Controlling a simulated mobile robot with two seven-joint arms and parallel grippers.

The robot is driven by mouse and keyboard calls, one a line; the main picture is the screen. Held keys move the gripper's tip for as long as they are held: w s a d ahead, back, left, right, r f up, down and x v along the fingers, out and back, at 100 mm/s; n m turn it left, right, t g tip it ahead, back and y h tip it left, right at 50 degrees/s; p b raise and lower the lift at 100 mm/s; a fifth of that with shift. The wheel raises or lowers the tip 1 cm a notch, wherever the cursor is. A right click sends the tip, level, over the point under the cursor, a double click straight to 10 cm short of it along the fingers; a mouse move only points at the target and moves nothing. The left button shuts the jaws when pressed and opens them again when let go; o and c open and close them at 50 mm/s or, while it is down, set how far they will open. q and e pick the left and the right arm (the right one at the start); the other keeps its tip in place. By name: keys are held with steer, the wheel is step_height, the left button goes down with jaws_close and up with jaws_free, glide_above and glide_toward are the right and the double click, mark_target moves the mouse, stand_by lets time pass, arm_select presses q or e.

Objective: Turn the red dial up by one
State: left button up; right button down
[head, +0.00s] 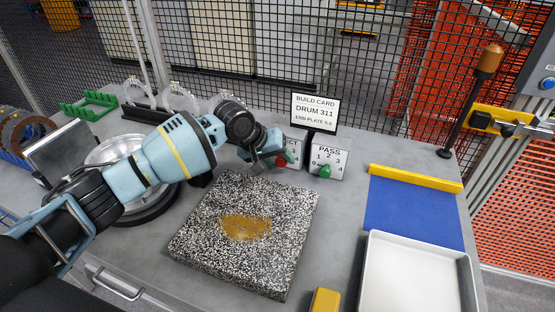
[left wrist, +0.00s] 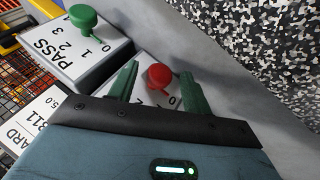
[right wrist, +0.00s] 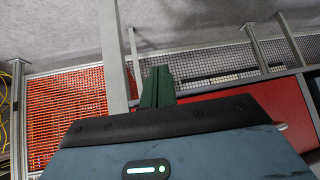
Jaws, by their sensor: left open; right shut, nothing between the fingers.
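The red dial (left wrist: 159,77) is a round knob on a small white box lettered "…ECT" in the head view (head: 291,146). In the left wrist view its pointer is partly visible near the 0 mark; its exact setting is hard to read. My left gripper (left wrist: 160,86) is open, with one green finger on each side of the red dial; I cannot tell whether they touch it. In the head view my left gripper (head: 274,159) partly covers the dial and box. My right gripper (right wrist: 158,86) is shut and empty, away from the dials.
A PASS box with a green dial (head: 325,171) stands right beside the red one. Behind is a build card sign (head: 315,109) reading DRUM 311. A speckled block (head: 200,232) lies in front. A blue mat (head: 410,212) and white tray (head: 372,262) are to the right.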

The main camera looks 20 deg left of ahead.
arm_select(q)
steer(key=c, duration=0.9)
steer(key=shift+r, duration=0.15)
steer(key=shift+c, duration=0.2)
steer(key=y+p, duration=0.3)
steer(key=shift+d+r+m, duration=0.35)
steer(key=shift+m, duration=0.05)
steer(key=shift+f+y+p, duration=0.1)
steer(key=shift+y+p, duration=0.25)
steer(key=shift+y, duration=0.15)
steer(key=shift+d+f+m+y, duration=0.15)
steer(key=shift+f+m+y, duration=0.15)
steer(key=shift+y, duration=0.4)
steer(key=shift+d+y, duration=0.1)
steer(key=shift+y, duration=0.5)
steer(key=shift+f+m+y, duration=0.1)
steer(key=shift+m+y, duration=0.2)
steer(key=shift+y, duration=0.4)
arm_select(e)
steer(key=w+r+t, duration=0.1)
steer(key=w+r, duration=0.3)
steer(key=r, duration=0.1)
steer(key=shift+w+d, duration=0.15)
steer(key=shift+d, duration=0.2)
steer(key=shift+r, duration=0.15)
